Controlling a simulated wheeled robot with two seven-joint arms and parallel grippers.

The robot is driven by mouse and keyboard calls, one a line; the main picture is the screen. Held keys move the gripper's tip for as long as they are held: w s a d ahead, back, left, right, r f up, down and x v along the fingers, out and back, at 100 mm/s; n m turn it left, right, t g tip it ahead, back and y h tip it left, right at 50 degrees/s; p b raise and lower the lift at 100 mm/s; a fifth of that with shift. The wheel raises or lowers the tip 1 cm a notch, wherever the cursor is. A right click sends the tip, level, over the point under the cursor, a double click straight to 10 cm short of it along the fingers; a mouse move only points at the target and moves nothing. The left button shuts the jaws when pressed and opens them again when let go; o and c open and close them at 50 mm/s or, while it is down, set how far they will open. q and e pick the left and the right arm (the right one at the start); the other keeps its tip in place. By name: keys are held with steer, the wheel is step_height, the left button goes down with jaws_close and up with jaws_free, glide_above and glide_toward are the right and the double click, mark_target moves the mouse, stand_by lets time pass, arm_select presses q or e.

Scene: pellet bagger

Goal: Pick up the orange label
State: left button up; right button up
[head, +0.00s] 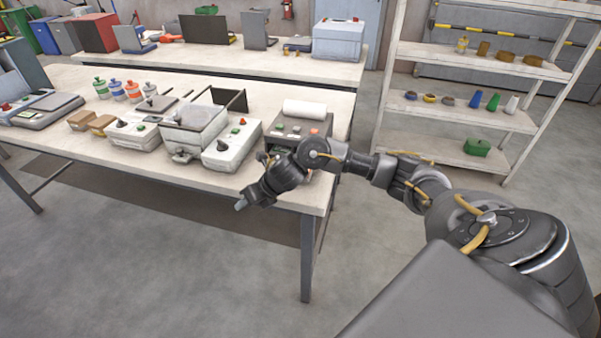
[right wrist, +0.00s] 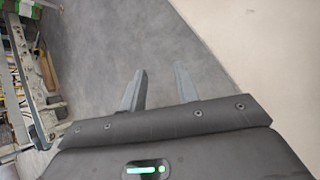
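I cannot make out the orange label for certain. A small orange-red patch (head: 315,131) shows on the dark machine (head: 288,130) with a white roll at the bench's right end; it may be a button or a label. My right gripper (head: 240,205) hangs at the front edge of the bench, below and in front of that machine. In the right wrist view its two fingers (right wrist: 160,75) stand apart with only grey floor seen between them, so it is open and empty. My left gripper is out of view.
The white bench (head: 190,172) holds a bagging machine with a metal hopper (head: 195,125), a white control box (head: 232,145), several bottles (head: 117,90) and a scale (head: 48,109). A shelf rack (head: 455,114) stands right. Floor in front is clear.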

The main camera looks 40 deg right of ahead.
steer(key=s+d+r+n+g+h, duration=0.1)
steer(key=d+r+n, duration=0.1)
steer(key=d+r, duration=0.45)
steer(key=s+d+r+n+g+h, duration=0.1)
steer(key=d+r+n, duration=0.15)
steer(key=d, duration=0.65)
steer(key=s+d+r+n+g, duration=0.1)
steer(key=d+r+n, duration=0.1)
steer(key=d+r, duration=0.45)
steer(key=f, duration=0.2)
steer(key=w+f, duration=0.1)
steer(key=f, duration=0.1)
steer(key=w+f, duration=0.1)
steer(key=f, duration=0.1)
steer(key=shift+d+f+b, duration=0.3)
steer(key=shift+b, duration=0.1)
steer(key=shift+a+f+p, duration=0.15)
steer(key=shift+f+p, duration=0.15)
steer(key=p+x, duration=0.1)
steer(key=x, duration=0.2)
steer(key=shift+w+f, duration=0.2)
steer(key=shift+f, duration=0.15)
steer(key=shift+w+f, duration=0.15)
steer(key=shift+f, duration=0.25)
steer(key=shift+a, duration=0.1)
jaws_close()
